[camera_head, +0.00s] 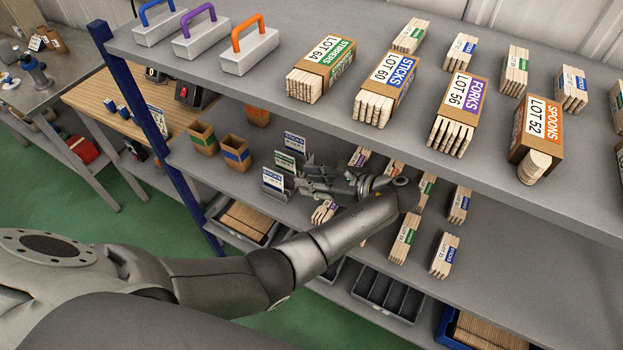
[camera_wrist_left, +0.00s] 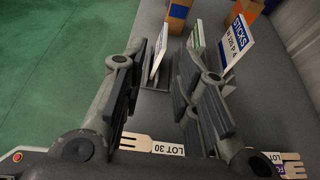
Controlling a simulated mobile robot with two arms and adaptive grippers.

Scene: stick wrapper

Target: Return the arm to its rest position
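My left arm (camera_head: 320,245) reaches in from the left to the middle shelf. My left gripper (camera_head: 300,182) is over that shelf, beside several small upright sign cards. In the left wrist view the left gripper (camera_wrist_left: 160,88) has its two fingers wide apart, with grey shelf visible between them. A white card (camera_wrist_left: 158,48) stands in view between the fingertips; I cannot tell whether it touches a finger. A bundle of wooden forks marked LOT 30 (camera_wrist_left: 152,145) lies below the fingers, partly hidden by the gripper. My right gripper is not in view.
The upper shelf (camera_head: 290,105) overhangs the arm and carries boxed stick bundles and three handled blocks. Small bundles (camera_head: 404,238) lie right of the gripper. Brown bins (camera_head: 202,140) stand behind the cards. A blue post (camera_head: 150,130) rises at the left. Green floor is open at left.

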